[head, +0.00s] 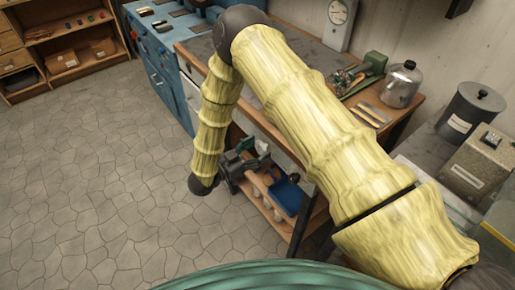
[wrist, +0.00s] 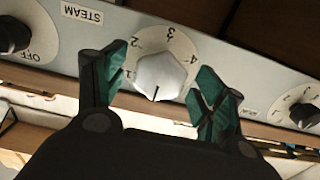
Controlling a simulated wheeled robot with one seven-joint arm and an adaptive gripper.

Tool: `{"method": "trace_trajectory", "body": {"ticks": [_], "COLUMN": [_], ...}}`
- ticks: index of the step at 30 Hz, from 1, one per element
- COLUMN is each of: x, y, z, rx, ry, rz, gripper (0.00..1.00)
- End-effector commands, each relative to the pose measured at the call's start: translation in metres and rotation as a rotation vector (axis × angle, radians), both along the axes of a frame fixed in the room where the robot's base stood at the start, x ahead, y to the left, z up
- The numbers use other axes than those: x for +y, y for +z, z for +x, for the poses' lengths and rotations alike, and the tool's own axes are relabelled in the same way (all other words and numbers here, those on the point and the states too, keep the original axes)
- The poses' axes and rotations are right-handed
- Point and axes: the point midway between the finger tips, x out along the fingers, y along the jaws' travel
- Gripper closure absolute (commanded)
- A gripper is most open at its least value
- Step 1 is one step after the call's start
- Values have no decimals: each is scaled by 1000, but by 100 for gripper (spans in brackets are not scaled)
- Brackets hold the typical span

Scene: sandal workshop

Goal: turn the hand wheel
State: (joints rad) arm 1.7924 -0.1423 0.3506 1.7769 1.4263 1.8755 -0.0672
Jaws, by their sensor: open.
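In the wrist view my gripper (wrist: 163,82) is open, with one green-padded finger on each side of a pale faceted knob (wrist: 160,75). The knob sits on a dial numbered 1 to 4, its dark pointer line towards the bottom. I cannot tell whether either finger touches it. I see no clear spoked hand wheel; this knob is the turning part between the fingers. In the head view my gripper (head: 258,148) is low beside the wooden bench, and the knob is hidden there.
The grey panel (wrist: 117,30) also carries a black knob (wrist: 12,36) at left, near a STEAM label (wrist: 81,13), and another black knob (wrist: 304,115) at right. A blue bin (head: 287,197) is on the low shelf. The stone floor (head: 95,165) is clear at left.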

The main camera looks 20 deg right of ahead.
Motion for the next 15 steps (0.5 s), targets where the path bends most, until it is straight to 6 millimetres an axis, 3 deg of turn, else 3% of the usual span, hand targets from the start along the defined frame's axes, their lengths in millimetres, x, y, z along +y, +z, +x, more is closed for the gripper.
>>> {"method": "trace_trajectory", "body": {"ticks": [9, 15], "x": [-1, -1], "y": [0, 0], "z": [1, 1], "rx": [0, 0], "ry": [1, 1], "rz": [0, 0], "gripper": [30, 64]}}
